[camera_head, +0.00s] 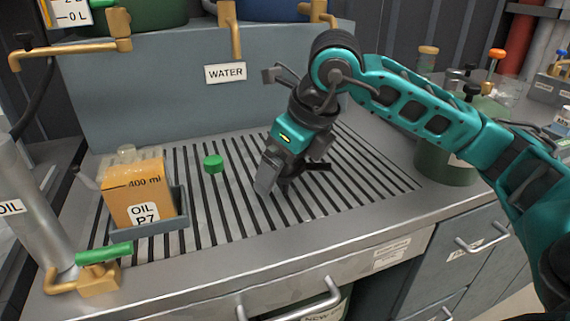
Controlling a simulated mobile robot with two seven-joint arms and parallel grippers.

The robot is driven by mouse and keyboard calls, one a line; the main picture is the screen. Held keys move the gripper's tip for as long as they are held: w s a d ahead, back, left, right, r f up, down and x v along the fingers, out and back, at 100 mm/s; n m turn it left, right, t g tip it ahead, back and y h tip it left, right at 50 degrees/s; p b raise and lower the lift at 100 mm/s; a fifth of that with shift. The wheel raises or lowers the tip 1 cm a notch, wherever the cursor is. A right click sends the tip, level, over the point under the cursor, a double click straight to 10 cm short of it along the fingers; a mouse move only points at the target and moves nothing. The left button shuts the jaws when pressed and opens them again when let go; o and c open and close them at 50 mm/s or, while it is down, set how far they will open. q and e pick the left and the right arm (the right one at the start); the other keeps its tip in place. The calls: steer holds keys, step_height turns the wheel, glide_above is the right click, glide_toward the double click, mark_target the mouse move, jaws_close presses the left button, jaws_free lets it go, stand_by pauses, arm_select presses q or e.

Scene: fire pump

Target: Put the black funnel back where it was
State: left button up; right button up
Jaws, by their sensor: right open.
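I cannot make out a black funnel for sure in the head view. My right gripper (290,179) is over the slatted drain grate (225,217), pointing down, with its fingers apart. One finger is light grey and the other side is dark; I see nothing clearly held between them. The gripper hides part of the grate behind it. My left gripper is not in view.
An orange OIL P7 container (137,190) stands in a grey tray at the left of the grate. A small green cap (213,163) lies on the grate left of my gripper. A dark green canister (440,162) stands at right. A brass WATER spout (235,40) hangs at the back.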

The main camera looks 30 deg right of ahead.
steer(key=p+v, duration=0.3)
steer(key=v, duration=0.9)
steer(key=shift+r, duration=0.15)
